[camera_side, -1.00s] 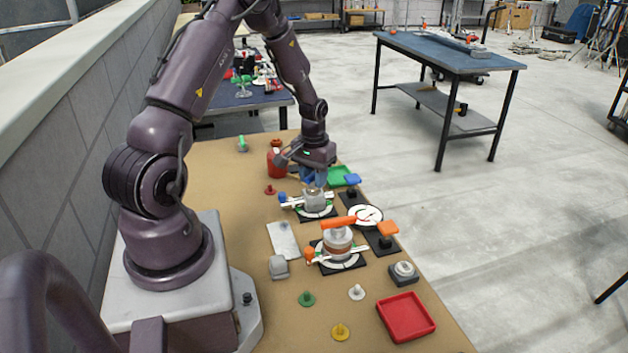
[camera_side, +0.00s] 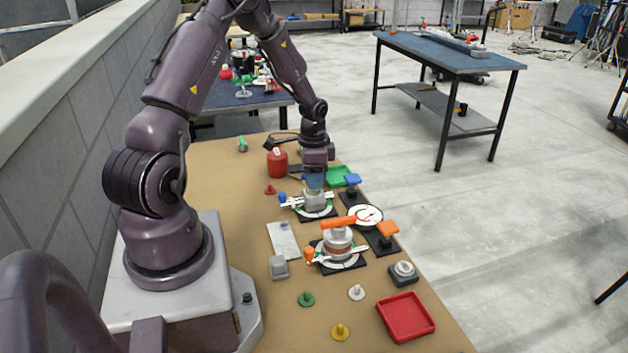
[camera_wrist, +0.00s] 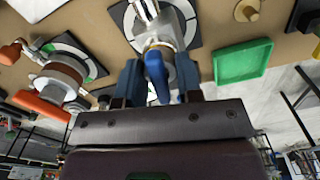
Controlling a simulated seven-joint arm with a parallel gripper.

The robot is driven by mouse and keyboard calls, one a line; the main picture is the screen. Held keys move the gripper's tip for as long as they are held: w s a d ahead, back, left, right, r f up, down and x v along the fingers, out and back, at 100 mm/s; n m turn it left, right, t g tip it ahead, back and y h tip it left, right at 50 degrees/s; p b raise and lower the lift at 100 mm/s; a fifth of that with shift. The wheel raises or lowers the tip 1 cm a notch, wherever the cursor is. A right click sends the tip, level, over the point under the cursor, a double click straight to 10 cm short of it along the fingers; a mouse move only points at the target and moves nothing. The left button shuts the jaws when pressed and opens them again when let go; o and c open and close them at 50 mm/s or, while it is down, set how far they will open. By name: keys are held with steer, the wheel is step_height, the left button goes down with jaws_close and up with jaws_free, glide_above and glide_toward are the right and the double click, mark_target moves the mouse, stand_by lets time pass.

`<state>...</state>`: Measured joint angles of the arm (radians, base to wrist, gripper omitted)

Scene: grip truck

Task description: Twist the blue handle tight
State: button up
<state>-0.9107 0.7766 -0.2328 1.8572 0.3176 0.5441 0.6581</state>
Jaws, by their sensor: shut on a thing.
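The blue handle (camera_wrist: 156,75) sits on top of a grey fixture (camera_wrist: 160,30) on a round dial plate. My gripper (camera_wrist: 160,82) has its blue fingers on both sides of the handle, shut on it, as the wrist view shows. In the side view my gripper (camera_side: 314,182) points straight down over the grey fixture (camera_side: 315,201), and the handle is hidden behind the fingers. A small blue knob (camera_side: 282,197) sits at the left end of the fixture's white bar.
A like fixture with an orange handle (camera_side: 338,223) stands in front. A gauge (camera_side: 366,215), an orange-topped post (camera_side: 388,229) and a blue-topped post (camera_side: 352,179) are to the right. A green tray (camera_side: 337,175) lies behind and a red tray (camera_side: 405,316) in front. A red canister (camera_side: 277,162) stands behind left.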

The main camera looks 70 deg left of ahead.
steer(key=o, duration=0.6)
steer(key=shift+r, duration=3.75)
steer(key=s+d+r+t, duration=0.2)
steer(key=s+d+r, duration=0.1)
steer(key=d+r, duration=0.3)
steer(key=s+d+r+n+t, duration=0.1)
steer(key=s+d+r, duration=0.3)
steer(key=d+r, duration=0.3)
steer(key=s+d+r+n+t, duration=0.1)
steer(key=s+d+r+t, duration=0.1)
steer(key=d+r, duration=0.5)
steer(key=shift+s+d+r+t, duration=0.1)
steer(key=shift+s+d, duration=0.15)
steer(key=shift+d, duration=0.85)
steer(key=shift+s+d+r+t, duration=0.1)
steer(key=shift+s+d, duration=0.1)
steer(key=shift+d, duration=0.85)
steer(key=shift+s+d+r+t, duration=0.1)
steer(key=shift+s+d, duration=0.15)
steer(key=shift+d, duration=0.85)
